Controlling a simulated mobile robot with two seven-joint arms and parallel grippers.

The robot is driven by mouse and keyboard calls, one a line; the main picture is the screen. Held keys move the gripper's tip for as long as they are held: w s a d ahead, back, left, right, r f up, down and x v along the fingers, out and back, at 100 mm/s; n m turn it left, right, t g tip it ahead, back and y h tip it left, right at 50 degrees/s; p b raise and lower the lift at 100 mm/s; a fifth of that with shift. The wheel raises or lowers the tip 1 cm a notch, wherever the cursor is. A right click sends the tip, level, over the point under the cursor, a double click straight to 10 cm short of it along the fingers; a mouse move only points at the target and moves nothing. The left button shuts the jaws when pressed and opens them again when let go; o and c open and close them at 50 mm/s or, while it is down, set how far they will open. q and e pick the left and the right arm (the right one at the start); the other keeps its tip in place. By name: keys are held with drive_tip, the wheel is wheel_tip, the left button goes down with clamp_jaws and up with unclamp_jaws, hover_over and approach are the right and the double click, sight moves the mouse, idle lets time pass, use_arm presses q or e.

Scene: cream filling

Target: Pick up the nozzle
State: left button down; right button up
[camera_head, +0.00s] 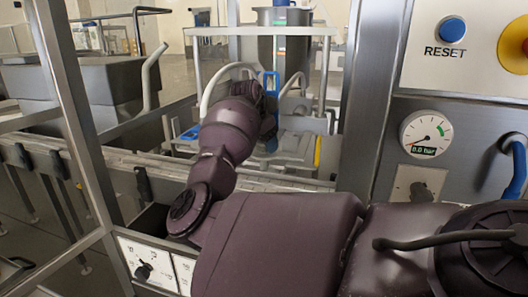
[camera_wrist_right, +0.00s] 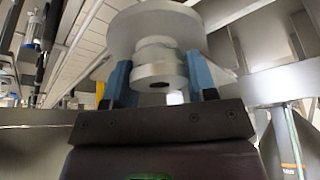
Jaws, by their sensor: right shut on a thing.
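In the right wrist view, a silver, stepped round piece, which looks like the nozzle (camera_wrist_right: 158,66), sits between the two blue fingers of my right gripper (camera_wrist_right: 160,78). The fingers are shut on its sides. It has a wide disc above, a narrower collar below and a small dark hole facing the camera. In the head view, my right arm reaches forward into the machine frame, and its wrist (camera_head: 262,108) hides most of the gripper and the nozzle. My left gripper is in neither view.
A metal post (camera_head: 372,100) and a panel with a gauge (camera_head: 426,134) and a blue reset button (camera_head: 452,29) stand close on the right. A slanted post (camera_head: 72,110) and conveyor rail (camera_head: 100,158) are on the left. A large pot (camera_head: 286,48) stands behind.

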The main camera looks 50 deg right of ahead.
drive_tip(key=shift+c, duration=0.9)
drive_tip(key=shift+r, duration=0.1)
